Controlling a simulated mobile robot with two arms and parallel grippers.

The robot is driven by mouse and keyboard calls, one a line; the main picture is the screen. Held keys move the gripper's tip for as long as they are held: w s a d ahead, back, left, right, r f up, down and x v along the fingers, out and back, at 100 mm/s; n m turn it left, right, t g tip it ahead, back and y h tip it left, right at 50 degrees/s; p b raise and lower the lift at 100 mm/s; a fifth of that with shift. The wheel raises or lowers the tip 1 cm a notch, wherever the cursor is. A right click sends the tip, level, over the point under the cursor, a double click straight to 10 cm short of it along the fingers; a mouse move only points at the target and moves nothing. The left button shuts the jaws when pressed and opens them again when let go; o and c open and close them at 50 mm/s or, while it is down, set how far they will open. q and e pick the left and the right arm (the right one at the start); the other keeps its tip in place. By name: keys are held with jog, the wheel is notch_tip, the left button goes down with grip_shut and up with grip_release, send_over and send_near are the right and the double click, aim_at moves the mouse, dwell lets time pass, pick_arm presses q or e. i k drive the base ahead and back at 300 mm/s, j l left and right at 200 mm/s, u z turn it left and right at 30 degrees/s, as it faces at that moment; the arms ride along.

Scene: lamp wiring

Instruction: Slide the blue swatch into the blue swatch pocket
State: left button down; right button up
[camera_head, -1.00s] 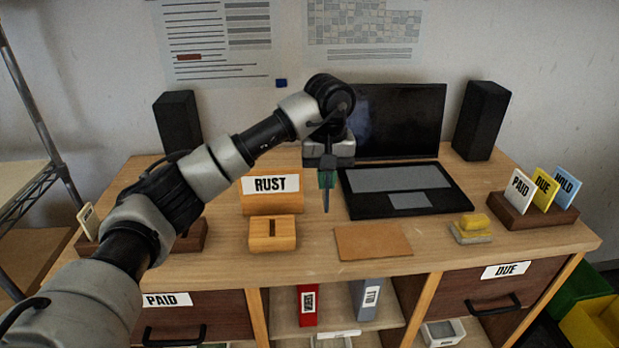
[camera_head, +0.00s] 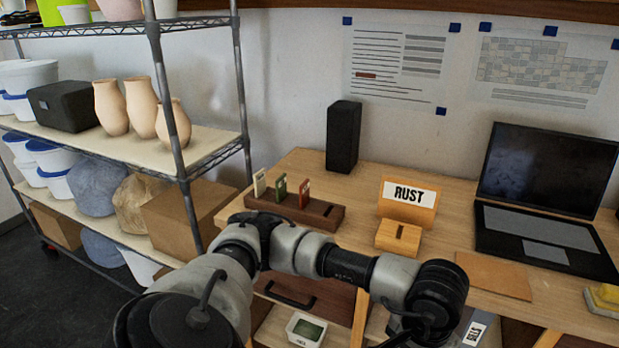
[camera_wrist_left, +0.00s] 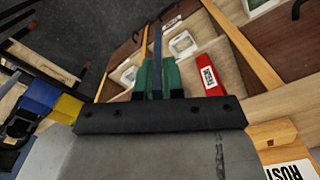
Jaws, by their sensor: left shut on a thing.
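In the left wrist view my left gripper (camera_wrist_left: 157,78) is shut, its green fingers closed on a thin blue swatch (camera_wrist_left: 157,50) seen edge-on. In the head view the gripper and swatch are hidden behind or below my arm at the bottom right. A dark wooden swatch rack (camera_head: 322,217) stands at the desk's left end. It holds a cream swatch (camera_head: 260,184), a green swatch (camera_head: 281,189) and a red swatch (camera_head: 304,193). The rack's right end has no swatch standing in it. No blue pocket label is readable. My right gripper is not in view.
Right of the rack stand the RUST sign (camera_head: 408,203), a slotted wooden block (camera_head: 398,238) and a laptop (camera_head: 545,246). A black speaker (camera_head: 343,137) is behind. A metal shelf (camera_head: 180,160) stands left of the desk. A red binder (camera_wrist_left: 208,75) sits below the desktop.

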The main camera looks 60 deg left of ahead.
aim_at(328, 219)
jog(key=i+j+u, duration=0.1)
jog(key=u, duration=0.3)
jog(key=i+j+u, duration=0.15)
jog(key=j+u, duration=0.25)
jog(key=l, duration=0.1)
